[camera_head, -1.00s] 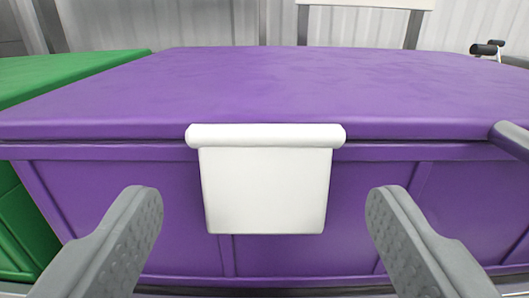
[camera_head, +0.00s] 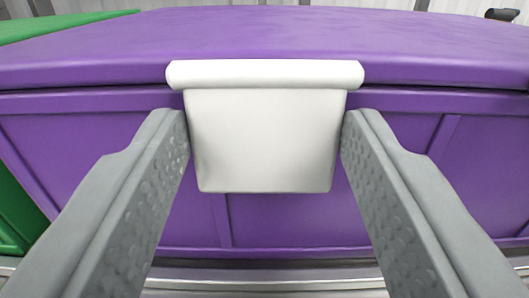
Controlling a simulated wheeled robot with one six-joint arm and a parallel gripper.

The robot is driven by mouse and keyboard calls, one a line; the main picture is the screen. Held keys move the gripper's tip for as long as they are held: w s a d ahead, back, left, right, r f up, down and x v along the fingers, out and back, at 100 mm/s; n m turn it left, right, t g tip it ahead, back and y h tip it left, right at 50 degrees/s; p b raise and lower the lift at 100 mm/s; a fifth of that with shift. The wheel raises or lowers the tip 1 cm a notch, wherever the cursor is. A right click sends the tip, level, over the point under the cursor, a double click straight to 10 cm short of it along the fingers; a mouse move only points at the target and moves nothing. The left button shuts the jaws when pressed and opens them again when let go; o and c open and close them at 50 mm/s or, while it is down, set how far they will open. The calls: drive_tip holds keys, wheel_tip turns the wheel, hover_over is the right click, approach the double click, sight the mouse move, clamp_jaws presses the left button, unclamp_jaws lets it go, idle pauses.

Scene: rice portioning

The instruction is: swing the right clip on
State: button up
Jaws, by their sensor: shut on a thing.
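A white clip (camera_head: 265,135) hangs on the front of a purple lidded box (camera_head: 440,48). Its rounded top bar lies along the lid's edge, and its flat plate hangs down over the front wall. My gripper (camera_head: 265,137) has its two grey fingers on either side of the clip's plate, just below the top bar. The fingertips meet the plate's left and right edges, so my gripper is shut on the clip. The purple lid lies flat on the box. The back of the clip is hidden.
A green box (camera_head: 18,205) stands close on the left of the purple one. A metal rail (camera_head: 265,283) runs along the bottom in front. A small dark-ended object (camera_head: 502,14) shows at the back right.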

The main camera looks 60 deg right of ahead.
drive_tip(key=shift+f, duration=0.1)
idle(0.3)
drive_tip(key=o, duration=1)
drive_tip(key=v, duration=1.7)
drive_tip(key=shift+a+f, duration=0.1)
drive_tip(key=shift+f, duration=0.3)
